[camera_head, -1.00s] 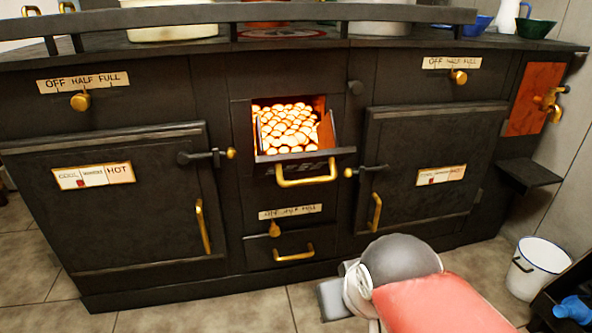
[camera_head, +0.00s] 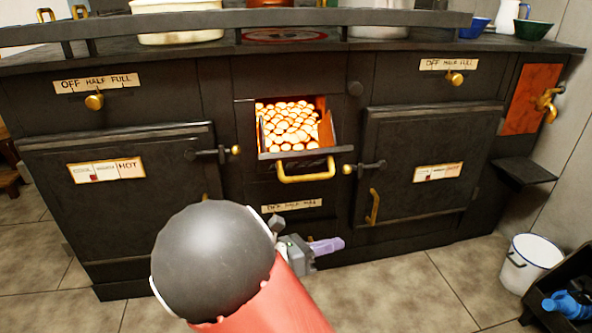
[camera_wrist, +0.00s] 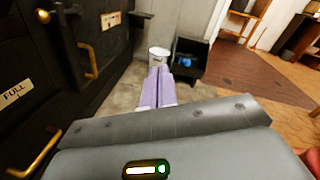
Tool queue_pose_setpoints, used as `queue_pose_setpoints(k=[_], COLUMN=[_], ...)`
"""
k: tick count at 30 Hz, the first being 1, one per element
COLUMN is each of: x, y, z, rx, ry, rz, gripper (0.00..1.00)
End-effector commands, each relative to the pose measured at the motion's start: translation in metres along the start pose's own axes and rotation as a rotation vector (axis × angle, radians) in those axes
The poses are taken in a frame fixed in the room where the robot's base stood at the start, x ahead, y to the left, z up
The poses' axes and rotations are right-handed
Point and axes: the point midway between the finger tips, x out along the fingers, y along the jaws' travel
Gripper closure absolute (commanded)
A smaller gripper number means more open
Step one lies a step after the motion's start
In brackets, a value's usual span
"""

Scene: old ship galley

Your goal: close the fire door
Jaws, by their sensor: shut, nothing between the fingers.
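The fire door (camera_head: 332,158) is the small dark hatch in the middle of the black stove. It is tilted outward, open at the top, with glowing coals (camera_head: 290,125) showing behind it. Its brass handle (camera_head: 306,173) is on its front. My gripper (camera_head: 328,246), with lilac fingers, is below and in front of the fire door, near the lower drawer, pointing right. It is shut and empty, apart from the handle. The wrist view shows the closed fingers (camera_wrist: 158,86) but I cannot make out the fire door there.
Oven doors with brass handles flank the middle; the right oven handle (camera_head: 373,207) protrudes. A brass handle (camera_wrist: 38,152), likely the lower drawer's, is close on the left in the wrist view. A white bucket (camera_head: 531,264) and dark crate (camera_head: 560,300) stand at right on the floor.

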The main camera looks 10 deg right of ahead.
Motion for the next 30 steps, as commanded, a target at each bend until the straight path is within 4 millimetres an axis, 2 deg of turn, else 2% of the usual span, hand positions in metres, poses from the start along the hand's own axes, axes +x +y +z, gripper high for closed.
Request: queue_pose_setpoints(k=[3, 6, 9, 12, 17, 30], x=[-0.042, -0.075, -0.102, -0.115, -0.11, -0.043], y=[0.025, 0.039, 0.046, 0.05, 0.052, 0.061], z=[0.028, 0.045, 0.055, 0.06, 0.068, 0.124], rx=[-0.162, -0.247, -0.295, -0.318, -0.323, -0.321], ry=[-0.31, -0.515, -0.653, -0.722, -0.738, -0.732], rz=[0.02, 0.013, 0.002, -0.007, -0.011, -0.011], gripper=[1.0, 1.0, 1.0, 1.0, 1.0, 1.0])
